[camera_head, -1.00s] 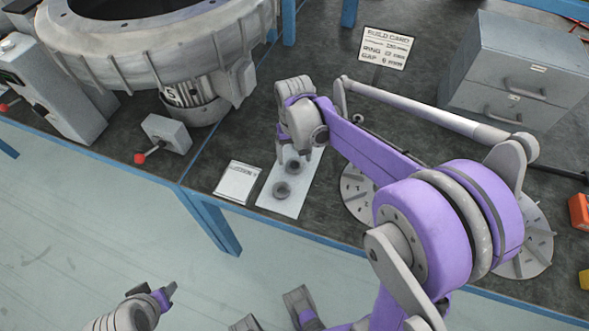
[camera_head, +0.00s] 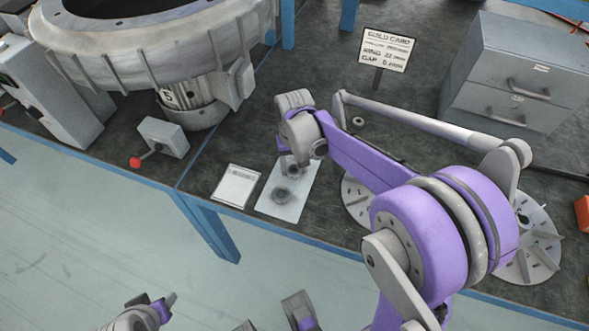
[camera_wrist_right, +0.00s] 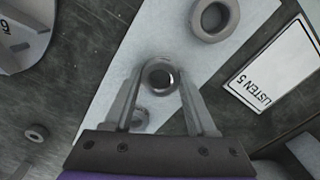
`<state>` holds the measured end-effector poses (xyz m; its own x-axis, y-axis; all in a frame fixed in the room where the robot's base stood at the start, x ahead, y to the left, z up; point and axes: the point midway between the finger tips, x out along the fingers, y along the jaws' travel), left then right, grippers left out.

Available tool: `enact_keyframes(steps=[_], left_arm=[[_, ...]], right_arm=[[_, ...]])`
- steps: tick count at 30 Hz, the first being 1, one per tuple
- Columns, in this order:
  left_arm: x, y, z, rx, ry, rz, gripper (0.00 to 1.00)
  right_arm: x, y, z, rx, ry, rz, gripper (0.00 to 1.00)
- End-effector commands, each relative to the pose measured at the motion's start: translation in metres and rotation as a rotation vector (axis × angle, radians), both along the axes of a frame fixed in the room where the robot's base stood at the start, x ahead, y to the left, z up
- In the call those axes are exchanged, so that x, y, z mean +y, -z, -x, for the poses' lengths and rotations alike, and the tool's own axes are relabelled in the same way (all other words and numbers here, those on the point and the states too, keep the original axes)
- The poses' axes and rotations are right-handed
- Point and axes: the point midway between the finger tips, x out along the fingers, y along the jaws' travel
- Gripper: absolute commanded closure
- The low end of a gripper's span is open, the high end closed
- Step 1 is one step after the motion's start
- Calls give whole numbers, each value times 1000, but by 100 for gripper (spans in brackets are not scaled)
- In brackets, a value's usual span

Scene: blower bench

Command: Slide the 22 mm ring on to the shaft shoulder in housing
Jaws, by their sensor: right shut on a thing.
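My right gripper (camera_head: 290,172) is over the white plate (camera_head: 298,205) on the bench. In the right wrist view its fingers (camera_wrist_right: 160,80) are shut on a small grey ring (camera_wrist_right: 160,73). I cannot tell whether that ring is clear of the plate. A larger grey ring (camera_wrist_right: 215,18) lies on the plate; it also shows in the head view (camera_head: 284,196). A faint round shape (camera_wrist_right: 143,114) shows between the fingers, partly hidden. The large grey housing (camera_head: 150,55) stands at the back left; its shaft shoulder cannot be made out. My left gripper (camera_head: 171,299) is low at the front, its opening unclear.
A build card (camera_head: 388,49) reads ring 22 mm, gap 6 mm. A loose ring (camera_head: 358,121) lies on the bench. A Listen card (camera_head: 236,186) lies left of the plate. A red-knobbed box (camera_head: 163,138), numbered discs (camera_head: 356,205) and a drawer cabinet (camera_head: 515,75) stand around.

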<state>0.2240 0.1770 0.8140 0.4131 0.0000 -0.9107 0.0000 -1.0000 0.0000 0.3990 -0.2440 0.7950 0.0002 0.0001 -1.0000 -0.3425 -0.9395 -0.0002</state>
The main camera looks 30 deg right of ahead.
Motion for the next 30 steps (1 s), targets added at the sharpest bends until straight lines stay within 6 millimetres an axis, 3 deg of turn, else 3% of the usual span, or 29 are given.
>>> enact_keyframes(steps=[8,30], left_arm=[[0,-4,0,-1,0,0,50],[0,-38,-3,-12,0,0,50]], right_arm=[[0,-5,0,0,0,0,100],[0,-49,0,0,0,0,100]])
